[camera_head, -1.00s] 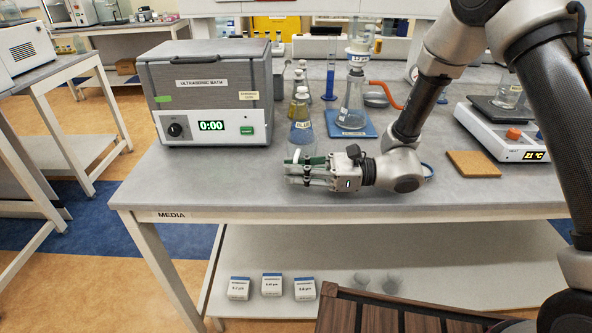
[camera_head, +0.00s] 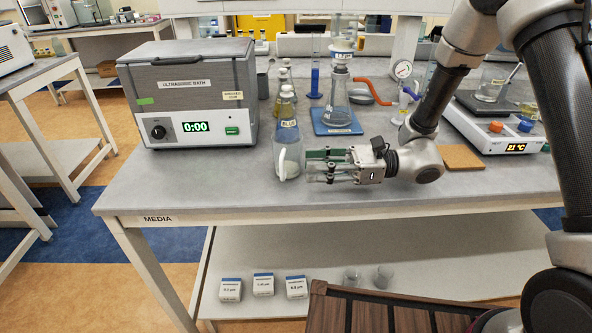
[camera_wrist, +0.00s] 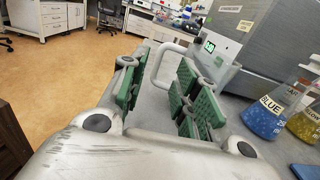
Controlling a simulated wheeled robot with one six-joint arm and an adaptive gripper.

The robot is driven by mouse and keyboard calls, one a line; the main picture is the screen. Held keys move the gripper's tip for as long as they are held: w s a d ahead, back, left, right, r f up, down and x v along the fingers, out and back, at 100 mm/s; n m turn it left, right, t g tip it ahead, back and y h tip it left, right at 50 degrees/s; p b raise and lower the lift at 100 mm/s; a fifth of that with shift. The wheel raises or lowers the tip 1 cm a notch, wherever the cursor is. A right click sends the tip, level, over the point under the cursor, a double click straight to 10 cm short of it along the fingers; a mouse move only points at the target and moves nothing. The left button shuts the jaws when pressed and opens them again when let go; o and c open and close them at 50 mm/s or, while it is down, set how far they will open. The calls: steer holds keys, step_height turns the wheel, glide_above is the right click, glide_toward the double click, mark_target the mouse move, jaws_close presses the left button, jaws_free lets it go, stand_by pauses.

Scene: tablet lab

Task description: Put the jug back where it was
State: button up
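A pale jug with a white loop handle (camera_head: 281,164) stands near the front of the bench, just left of my gripper (camera_head: 308,166). Its body is hard to make out against the flask behind it. In the wrist view the white handle (camera_wrist: 156,68) shows beyond and between my green-padded fingers (camera_wrist: 160,95). The fingers are spread apart with a gap between them, and nothing is clamped. In the head view the fingertips point left at the jug, with a small gap.
A flask labelled BLUE (camera_head: 288,132) stands right behind the jug, with more flasks behind it. The ultrasonic bath (camera_head: 190,95) is to the left. A flask on a blue pad (camera_head: 337,123) and a cork mat (camera_head: 461,158) are behind and right. The front-left bench top is clear.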

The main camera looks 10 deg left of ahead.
step_height(320, 180, up, 7)
steer(key=shift+s, duration=0.15)
steer(key=shift+a+f, duration=0.1)
steer(key=s+d+r+n+t+h, duration=0.2)
steer(key=s+d+n+h, duration=0.2)
steer(key=d, duration=1)
steer(key=s+d+r+n+t+h, duration=0.3)
steer(key=d+n+h, duration=0.3)
steer(key=d, duration=0.8)
steer(key=s+d+r+n+t+h, duration=0.3)
steer(key=s+d+n+h, duration=0.2)
steer(key=d, duration=0.9)
steer(key=h, duration=0.2)
steer(key=shift+h, duration=0.3)
